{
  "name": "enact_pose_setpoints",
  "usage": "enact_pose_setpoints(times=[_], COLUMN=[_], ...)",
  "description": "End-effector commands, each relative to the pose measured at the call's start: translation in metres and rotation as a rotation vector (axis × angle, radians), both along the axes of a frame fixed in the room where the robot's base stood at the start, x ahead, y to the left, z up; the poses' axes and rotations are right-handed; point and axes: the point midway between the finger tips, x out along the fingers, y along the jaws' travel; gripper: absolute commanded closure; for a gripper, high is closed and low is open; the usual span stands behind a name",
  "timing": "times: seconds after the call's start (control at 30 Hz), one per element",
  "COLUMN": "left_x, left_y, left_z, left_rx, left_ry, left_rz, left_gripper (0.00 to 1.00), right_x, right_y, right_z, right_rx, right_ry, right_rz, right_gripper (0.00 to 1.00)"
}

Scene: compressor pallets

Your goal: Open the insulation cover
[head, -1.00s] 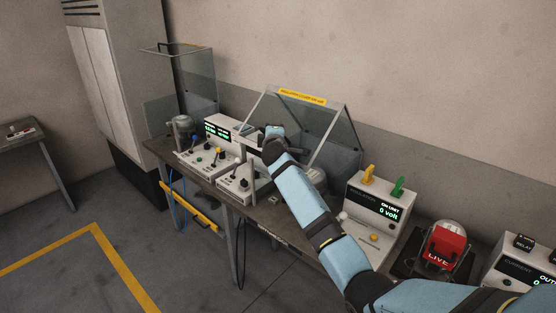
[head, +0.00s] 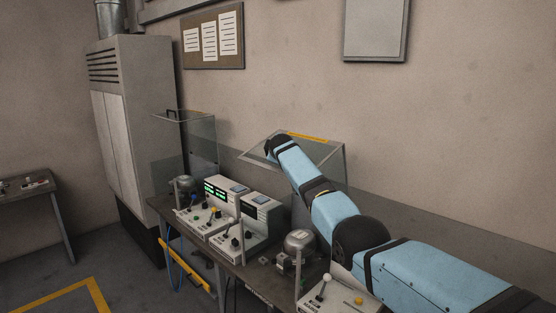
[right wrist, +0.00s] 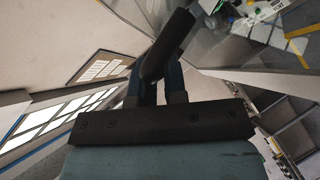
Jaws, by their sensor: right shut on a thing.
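The insulation cover (head: 326,157) is a clear hinged hood with a pale frame and a yellow label strip along its top edge. It stands tilted up over the bench near the wall in the head view. My right gripper (head: 271,149) is at the cover's front edge, mostly hidden by its own wrist. In the right wrist view the right gripper (right wrist: 160,82) is shut on a dark bar-shaped handle (right wrist: 170,45). My left gripper is not in view.
The bench (head: 228,262) holds control boxes (head: 225,205) with levers and a metal domed device (head: 299,242). Another clear cover (head: 197,140) stands open at the left beside a tall grey cabinet (head: 138,120).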

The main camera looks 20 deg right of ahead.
Motion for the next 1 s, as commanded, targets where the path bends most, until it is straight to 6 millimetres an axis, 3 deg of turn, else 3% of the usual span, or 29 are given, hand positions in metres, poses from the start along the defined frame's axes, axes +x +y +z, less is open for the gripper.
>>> enact_pose_setpoints(times=[0.63, 0.67, 0.77, 1.0], left_x=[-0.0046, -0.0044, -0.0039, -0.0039], left_y=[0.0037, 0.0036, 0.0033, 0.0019], left_z=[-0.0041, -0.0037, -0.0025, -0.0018], left_rx=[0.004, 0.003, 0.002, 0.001], left_ry=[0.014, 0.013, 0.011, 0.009], left_rz=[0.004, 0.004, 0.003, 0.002], left_gripper=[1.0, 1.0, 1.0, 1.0], right_x=[0.0055, 0.0056, 0.0055, 0.0055], right_y=[-0.0026, -0.0025, -0.0025, -0.0021], right_z=[0.0072, 0.0071, 0.007, 0.0067], right_rx=[0.024, 0.024, 0.024, 0.025], right_ry=[0.01, 0.01, 0.01, 0.011], right_rz=[-0.001, -0.001, -0.001, -0.001], right_gripper=[1.0, 0.85, 0.62, 0.62])
